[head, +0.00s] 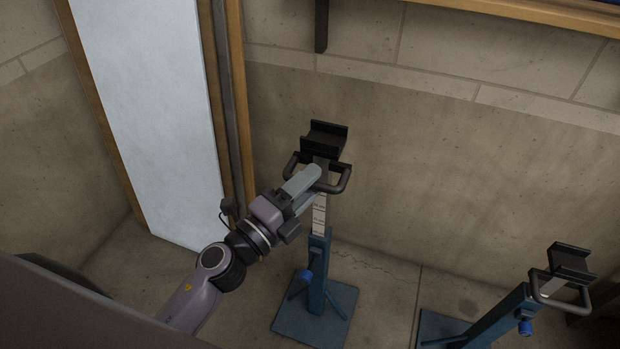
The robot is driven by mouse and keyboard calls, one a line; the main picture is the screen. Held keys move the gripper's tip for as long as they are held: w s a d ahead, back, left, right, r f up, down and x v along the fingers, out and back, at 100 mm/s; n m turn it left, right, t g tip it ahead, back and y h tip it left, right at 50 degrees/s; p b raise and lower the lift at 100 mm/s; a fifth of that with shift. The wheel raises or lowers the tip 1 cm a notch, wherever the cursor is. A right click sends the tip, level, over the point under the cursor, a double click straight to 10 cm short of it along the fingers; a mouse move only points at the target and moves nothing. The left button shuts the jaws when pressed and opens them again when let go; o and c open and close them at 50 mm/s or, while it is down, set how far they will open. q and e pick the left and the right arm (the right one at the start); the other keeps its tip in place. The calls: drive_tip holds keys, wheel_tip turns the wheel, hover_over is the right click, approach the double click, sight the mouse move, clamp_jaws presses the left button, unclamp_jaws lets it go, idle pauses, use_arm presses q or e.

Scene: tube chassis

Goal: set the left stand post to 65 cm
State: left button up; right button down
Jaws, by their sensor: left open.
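The left stand (319,262) is a blue post on a square blue base plate, with a blue knob (307,276) low on its side. A pale inner post with scale marks (319,215) rises out of it to a black U-shaped cradle (324,138) with a grey loop handle (345,180). The scale figures are too small to read. My left gripper (312,183) is open at the handle, its fingers overlapping the post just below the cradle. I cannot tell whether they touch it. My right gripper is not in view.
A second blue stand (500,313) with a black cradle (570,262) and a blue knob stands at the lower right. A white panel (150,110) with wooden edging leans at the left. A wooden shelf edge (540,15) runs along the top right. Concrete floor lies between the stands.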

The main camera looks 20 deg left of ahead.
use_arm(q)
drive_tip(key=shift+w+d, duration=0.15)
drive_tip(key=shift+w, duration=0.2)
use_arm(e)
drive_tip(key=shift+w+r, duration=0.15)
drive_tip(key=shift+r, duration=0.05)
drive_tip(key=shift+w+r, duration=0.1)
